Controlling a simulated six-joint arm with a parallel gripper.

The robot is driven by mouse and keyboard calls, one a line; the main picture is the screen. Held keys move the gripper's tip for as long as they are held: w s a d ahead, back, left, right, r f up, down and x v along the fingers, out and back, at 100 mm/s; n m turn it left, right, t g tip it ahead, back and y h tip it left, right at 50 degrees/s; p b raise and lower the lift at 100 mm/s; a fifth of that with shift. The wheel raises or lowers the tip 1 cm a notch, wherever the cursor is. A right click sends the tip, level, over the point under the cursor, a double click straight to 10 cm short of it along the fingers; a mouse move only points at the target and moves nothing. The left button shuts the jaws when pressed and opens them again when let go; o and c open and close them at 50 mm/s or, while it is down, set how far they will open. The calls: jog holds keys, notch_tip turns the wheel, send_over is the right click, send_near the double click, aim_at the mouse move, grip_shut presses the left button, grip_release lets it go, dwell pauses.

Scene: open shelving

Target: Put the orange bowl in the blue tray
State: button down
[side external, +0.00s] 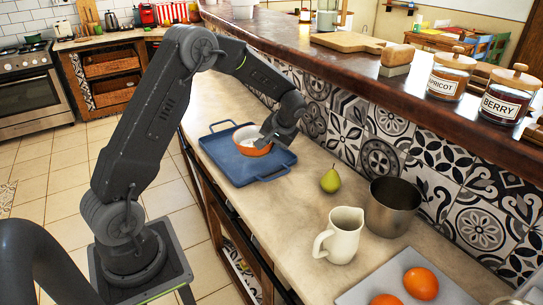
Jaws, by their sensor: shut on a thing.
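The orange bowl (252,149), with a pale inside, is at the blue tray (222,166), over its middle to right part. I cannot tell whether its base touches the tray floor. The blue tray lies flat on the counter with its handles at the two ends. My gripper (268,139) reaches down from the right and is shut on the bowl's right rim. The fingertips are small and partly hidden at the rim.
A green pear (330,180) stands right of the tray. A cream jug (340,235) and a metal pot (393,206) stand nearer. Two oranges lie on a pale board (385,283) in front. A raised wooden ledge (400,95) with jars runs behind the tiled wall.

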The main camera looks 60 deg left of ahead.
jog(key=shift+w+f, duration=0.1)
jog(key=shift+f, duration=1.95)
jog(key=shift+f, duration=0.15)
jog(key=c, duration=1.3)
grip_release()
jog(key=shift+c, duration=0.2)
jog(key=s+d+r+m+t+h, duration=0.1)
jog(key=s+d+r, duration=0.1)
jog(key=d+r, duration=0.5)
jog(key=s+d+r+m+t, duration=0.15)
jog(key=d+r, duration=0.25)
jog(key=r, duration=0.7)
jog(key=s+d+r+m+t+h, duration=0.2)
jog(key=s+d, duration=0.3)
jog(key=s, duration=0.5)
jog(key=s+d+r+m+t+h, duration=0.2)
jog(key=s+d, duration=0.4)
jog(key=s, duration=0.4)
jog(key=shift+s+d+t, duration=0.2)
jog(key=shift+s+t, duration=0.05)
jog(key=shift+t, duration=0.1)
